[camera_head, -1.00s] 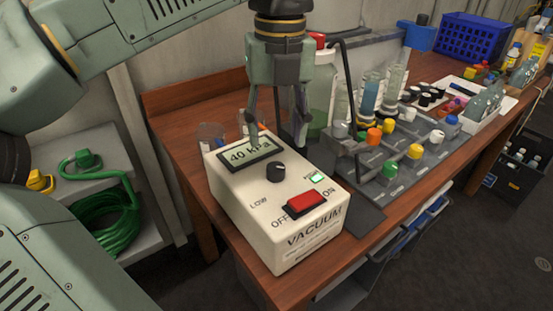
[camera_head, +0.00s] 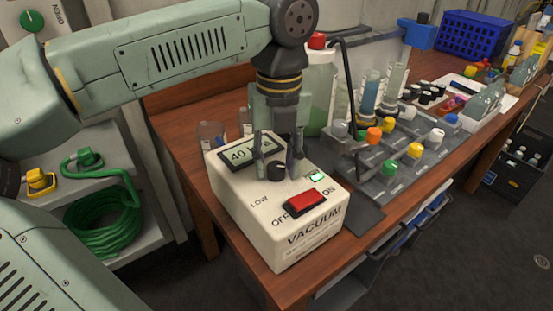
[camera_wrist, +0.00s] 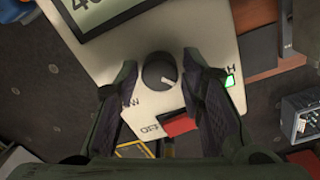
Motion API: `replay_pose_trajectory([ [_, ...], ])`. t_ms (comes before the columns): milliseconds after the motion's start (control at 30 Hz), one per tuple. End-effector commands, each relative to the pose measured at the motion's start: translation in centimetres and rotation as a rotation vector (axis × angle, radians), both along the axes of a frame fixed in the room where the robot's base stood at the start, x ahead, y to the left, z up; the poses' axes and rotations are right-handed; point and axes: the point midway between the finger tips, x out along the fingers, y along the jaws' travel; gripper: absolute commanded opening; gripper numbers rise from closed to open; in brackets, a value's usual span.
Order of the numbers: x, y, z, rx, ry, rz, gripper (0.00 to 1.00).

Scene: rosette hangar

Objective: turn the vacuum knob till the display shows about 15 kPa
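The white vacuum box (camera_head: 262,208) stands on the wooden bench. Its display (camera_head: 250,155) is partly covered by my gripper; "40" and part of the unit show. The black knob (camera_head: 277,171) sits below the display, and in the wrist view the knob (camera_wrist: 160,71) has a white pointer mark toward the lower right. My gripper (camera_head: 278,178) points down over the knob. In the wrist view its fingers (camera_wrist: 160,82) are open on either side of the knob, with gaps between. The red switch (camera_head: 305,201) and a lit green lamp (camera_head: 317,178) are near.
A bottle with a red cap (camera_head: 319,88) stands behind the box. A grey rack (camera_head: 398,165) with coloured caps is to the right. A blue basket (camera_head: 470,36) is far back. Green hose (camera_head: 104,220) lies on the left shelf.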

Motion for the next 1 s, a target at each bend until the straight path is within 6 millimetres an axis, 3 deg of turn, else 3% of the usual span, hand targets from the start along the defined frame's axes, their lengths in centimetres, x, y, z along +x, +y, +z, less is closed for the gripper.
replay_pose_trajectory([
  [500, 0.0, -0.02, 0.03, 0.0, 0.0, 0.0, 0.0],
  [767, 0.01, -0.04, 0.0, -0.001, -0.001, -0.026, 0.0],
  [1000, 0.0, -0.07, -0.07, -0.002, -0.001, -0.147, 0.0],
])
